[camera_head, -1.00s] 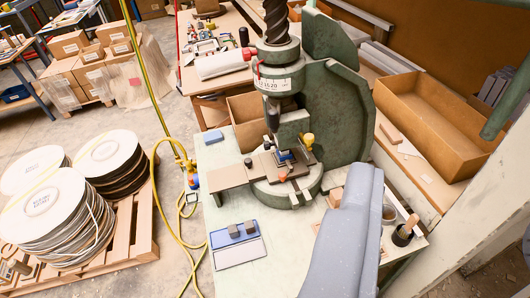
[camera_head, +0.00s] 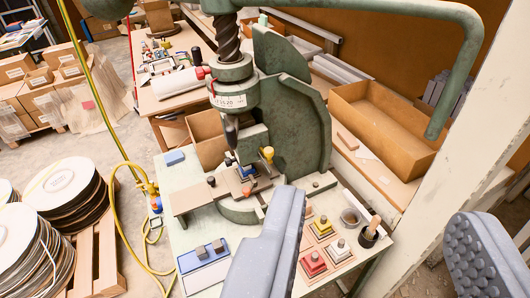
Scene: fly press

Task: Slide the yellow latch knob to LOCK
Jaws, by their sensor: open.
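The green fly press (camera_head: 285,110) stands on a pale bench near the picture's middle. The yellow latch knob (camera_head: 267,153) sits upright at the back right of the press's die area, beside the green frame. A small orange-red knob (camera_head: 246,190) and a black knob (camera_head: 211,181) are lower and to its left. My gripper (camera_head: 380,210) is open and empty, with its two grey fingers spread wide in the foreground. The left finger is below and right of the press base. The right finger is at the right edge. Neither covers the yellow knob. I cannot read a LOCK marking.
The press's green handle arm (camera_head: 455,80) curves across the top right. A pale post (camera_head: 425,200) stands at right. Red (camera_head: 312,262), yellow (camera_head: 321,228) and white (camera_head: 340,248) stepped pieces lie beside the left finger.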

